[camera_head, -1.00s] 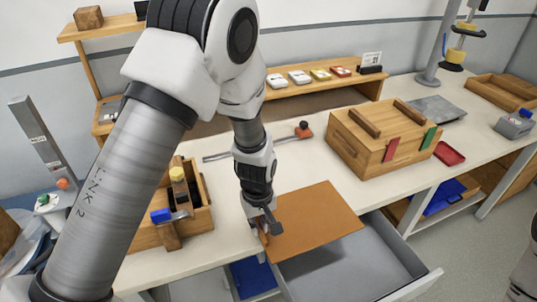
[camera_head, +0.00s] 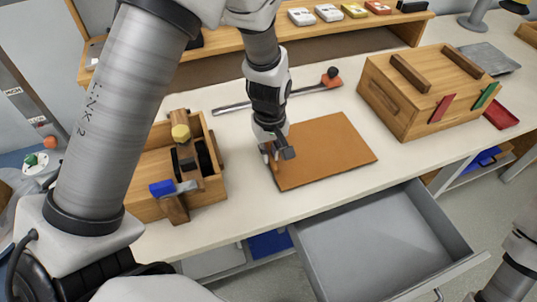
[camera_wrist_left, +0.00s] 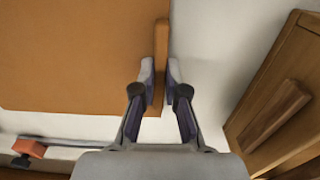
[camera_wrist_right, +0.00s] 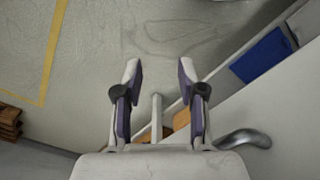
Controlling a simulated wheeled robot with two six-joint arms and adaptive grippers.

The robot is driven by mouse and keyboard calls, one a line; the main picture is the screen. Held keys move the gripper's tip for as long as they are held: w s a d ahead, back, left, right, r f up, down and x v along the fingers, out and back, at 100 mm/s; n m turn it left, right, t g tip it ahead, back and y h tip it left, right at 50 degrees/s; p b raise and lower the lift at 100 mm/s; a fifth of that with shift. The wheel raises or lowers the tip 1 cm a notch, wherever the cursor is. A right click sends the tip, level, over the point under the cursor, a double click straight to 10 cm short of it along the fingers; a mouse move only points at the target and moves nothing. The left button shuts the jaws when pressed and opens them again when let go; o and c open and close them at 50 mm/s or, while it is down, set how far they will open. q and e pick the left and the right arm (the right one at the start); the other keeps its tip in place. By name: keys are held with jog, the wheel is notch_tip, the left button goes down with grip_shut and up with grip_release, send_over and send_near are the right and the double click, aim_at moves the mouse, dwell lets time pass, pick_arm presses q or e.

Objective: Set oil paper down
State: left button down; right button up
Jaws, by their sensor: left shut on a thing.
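The oil paper (camera_head: 328,148) is a flat orange-brown sheet. In the head view it lies over the white worktop, behind the open drawer, and looks flat on it or just above; I cannot tell which. My left gripper (camera_head: 277,152) is at its left edge. In the left wrist view the left gripper (camera_wrist_left: 160,78) is shut on the brown strip along the edge of the oil paper (camera_wrist_left: 75,50). My right gripper (camera_wrist_right: 158,75) is open in the right wrist view, with a pale rod between its fingers and a curved metal handle (camera_wrist_right: 245,139) beside it.
The grey drawer (camera_head: 385,240) stands open and looks empty. A wooden box with tools (camera_head: 145,207) stands left of the sheet. A wooden chest (camera_head: 425,90) stands to its right. A metal rod with an orange end (camera_head: 285,97) lies behind.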

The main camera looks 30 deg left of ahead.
pick_arm(q)
jog(key=shift+s+d+f, duration=0.1)
jog(key=shift+f, duration=0.45)
jog(key=shift+r, duration=0.1)
jog(key=c, duration=1.2)
grip_release()
jog(key=shift+w+a, duration=0.2)
jog(key=shift+w, duration=0.05)
jog(key=shift+s+d, duration=0.1)
notch_tip(320, 180, up, 12)
jog(key=shift+p, duration=0.3)
